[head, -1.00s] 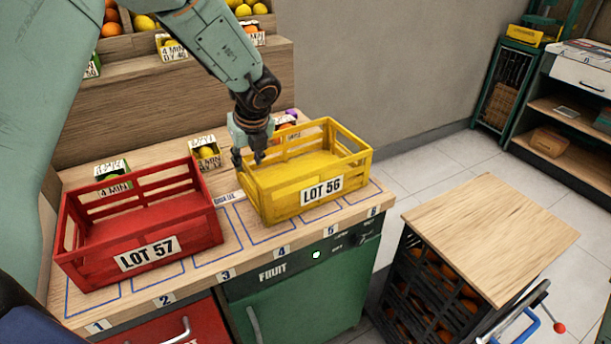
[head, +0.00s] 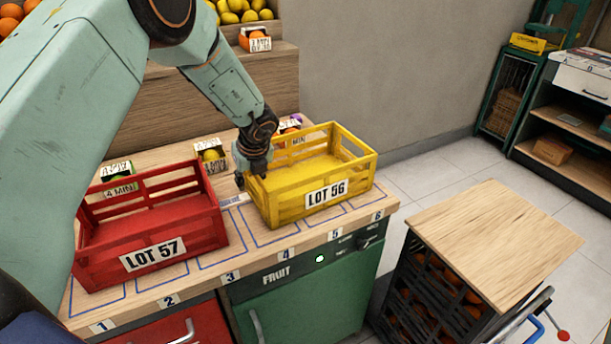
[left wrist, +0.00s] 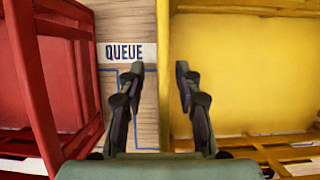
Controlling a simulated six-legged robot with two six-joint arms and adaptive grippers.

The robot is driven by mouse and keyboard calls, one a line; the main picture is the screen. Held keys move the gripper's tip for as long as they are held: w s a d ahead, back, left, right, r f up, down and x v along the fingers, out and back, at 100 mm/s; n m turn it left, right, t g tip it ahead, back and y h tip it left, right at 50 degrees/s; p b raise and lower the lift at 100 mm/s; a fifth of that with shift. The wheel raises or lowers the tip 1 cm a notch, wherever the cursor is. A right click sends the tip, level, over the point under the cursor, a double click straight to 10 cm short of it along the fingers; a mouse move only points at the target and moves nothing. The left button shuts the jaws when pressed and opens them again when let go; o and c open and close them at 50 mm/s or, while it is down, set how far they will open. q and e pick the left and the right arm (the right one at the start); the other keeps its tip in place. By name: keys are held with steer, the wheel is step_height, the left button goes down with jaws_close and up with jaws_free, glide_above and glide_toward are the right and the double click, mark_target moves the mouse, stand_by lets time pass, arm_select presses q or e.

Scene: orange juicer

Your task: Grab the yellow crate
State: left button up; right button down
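The yellow crate (head: 297,203), labelled LOT 56, stands upright and empty on the right part of the wooden counter. My left gripper (head: 250,182) is at its left end wall in the head view. In the left wrist view, the left gripper (left wrist: 160,72) is open, with its two fingers apart on either side of the yellow crate's wall (left wrist: 163,45). One finger is outside over the counter, the other over the crate's inside. The inner finger is hidden in the head view. My right gripper is not in view.
A red crate (head: 150,255), labelled LOT 57, stands left of the yellow one, with a narrow counter strip between. Small fruit boxes (head: 211,156) stand behind. A wood-topped stand (head: 495,240) is at the right, with clear floor beyond it.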

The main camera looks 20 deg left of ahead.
arm_select(q)
steer(key=shift+w+d+f, duration=0.1)
steer(key=shift+w+d, duration=0.05)
steer(key=shift+w, duration=0.05)
steer(key=shift+s+f, duration=0.1)
steer(key=shift+s, duration=0.05)
steer(key=shift+f, duration=0.1)
steer(key=shift+c, duration=0.2)
jaws_close()
stand_by(0.8)
